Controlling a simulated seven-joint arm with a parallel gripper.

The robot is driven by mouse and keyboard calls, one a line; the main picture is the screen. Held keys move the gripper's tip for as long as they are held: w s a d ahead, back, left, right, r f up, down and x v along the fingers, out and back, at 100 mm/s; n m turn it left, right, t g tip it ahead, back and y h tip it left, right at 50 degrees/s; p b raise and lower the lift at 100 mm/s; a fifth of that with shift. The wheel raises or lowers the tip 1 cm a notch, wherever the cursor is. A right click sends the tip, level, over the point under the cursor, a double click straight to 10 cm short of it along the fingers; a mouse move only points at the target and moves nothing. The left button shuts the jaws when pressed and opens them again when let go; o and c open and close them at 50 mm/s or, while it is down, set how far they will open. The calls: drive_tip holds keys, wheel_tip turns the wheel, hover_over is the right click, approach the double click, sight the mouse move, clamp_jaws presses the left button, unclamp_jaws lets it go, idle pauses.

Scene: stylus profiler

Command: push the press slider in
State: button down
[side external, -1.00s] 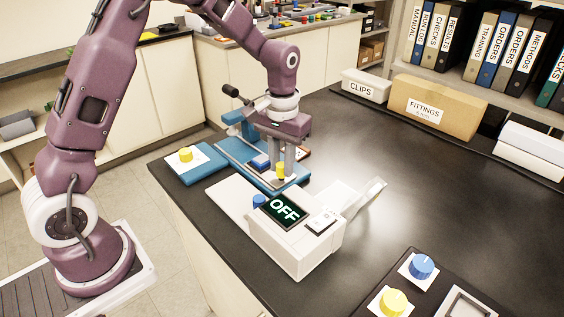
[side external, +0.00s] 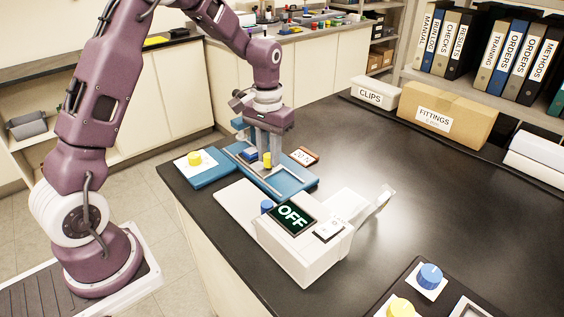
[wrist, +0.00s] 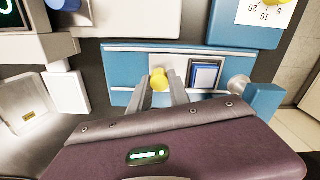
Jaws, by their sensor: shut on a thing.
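The press is a low blue fixture (side external: 300,184) on the black bench, with a pale slider strip along it. A yellow knob (side external: 267,160) stands on the slider, beside a small blue square block (side external: 249,154). My gripper (side external: 268,152) points down and is shut on the yellow knob. A round metal part (wrist: 239,88) is at the right end of the press. The slider's underside is hidden.
A white instrument (side external: 305,250) with an OFF screen stands in front of the press. A blue pad with another yellow knob (side external: 195,159) lies to the left. A small orange-edged display (side external: 304,156) is behind.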

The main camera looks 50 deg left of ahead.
drive_tip(key=shift+a, duration=0.3)
drive_tip(key=c, duration=1.2)
unclamp_jaws()
wheel_tip(320, 180, up, 7)
drive_tip(key=shift+r, duration=0.1)
